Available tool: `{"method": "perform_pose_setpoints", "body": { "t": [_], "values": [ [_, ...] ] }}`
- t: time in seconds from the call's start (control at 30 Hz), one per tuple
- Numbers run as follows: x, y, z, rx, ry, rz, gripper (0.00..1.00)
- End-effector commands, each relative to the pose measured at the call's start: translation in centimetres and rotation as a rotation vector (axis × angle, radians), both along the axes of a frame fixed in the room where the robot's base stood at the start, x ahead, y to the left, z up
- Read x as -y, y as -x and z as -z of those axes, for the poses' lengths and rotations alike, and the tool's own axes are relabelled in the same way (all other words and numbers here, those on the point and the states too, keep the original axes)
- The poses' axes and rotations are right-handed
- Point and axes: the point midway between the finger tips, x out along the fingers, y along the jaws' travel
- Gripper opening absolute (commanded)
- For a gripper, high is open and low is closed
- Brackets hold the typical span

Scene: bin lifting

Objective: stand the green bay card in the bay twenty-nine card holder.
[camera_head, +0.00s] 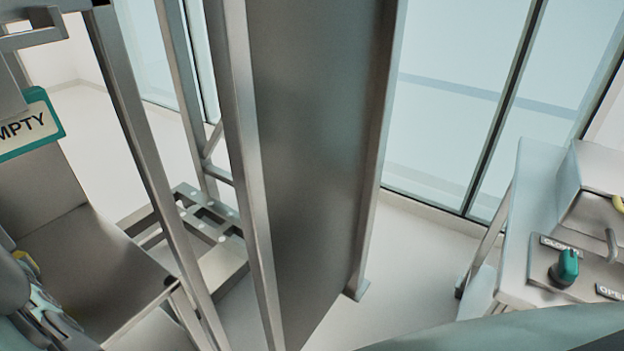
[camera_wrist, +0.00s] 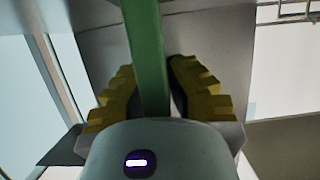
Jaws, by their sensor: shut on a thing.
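In the wrist view my gripper (camera_wrist: 152,68) has its yellow ribbed pads closed on either side of a green strip. This strip is the green bay card (camera_wrist: 147,45), seen edge-on; its face is hidden. It runs up from between the fingers in front of a grey metal surface. In the head view, grey parts with a bit of yellow show at the lower left edge, and the card in my gripper cannot be made out there. I cannot tell which part, if any, is the bay twenty-nine card holder.
A teal-bordered sign (camera_head: 30,125) ending in "MPTY" is at the left, cut by the frame. A tall metal panel (camera_head: 315,150) and posts fill the middle. A control box (camera_head: 585,275) with a teal knob (camera_head: 566,267) stands at the right. Pale floor shows between.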

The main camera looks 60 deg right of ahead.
Motion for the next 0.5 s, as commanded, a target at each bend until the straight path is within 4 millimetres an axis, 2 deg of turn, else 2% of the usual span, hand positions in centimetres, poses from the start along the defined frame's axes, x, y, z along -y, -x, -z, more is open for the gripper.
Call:
{"method": "perform_pose_setpoints", "body": {
  "t": [0.1, 0.13, 0.3, 0.5],
  "values": [
    [0.08, -0.01, 0.4, 0.001, 0.0, 0.002, 0.0],
    [0.09, -0.01, 0.32, 0.001, 0.0, 0.002, 0.16],
    [0.1, -0.01, 0.29, 0.0, 0.0, 0.002, 0.34],
    [0.11, -0.01, 0.3, -0.001, 0.0, 0.002, 0.34]
  ]
}}
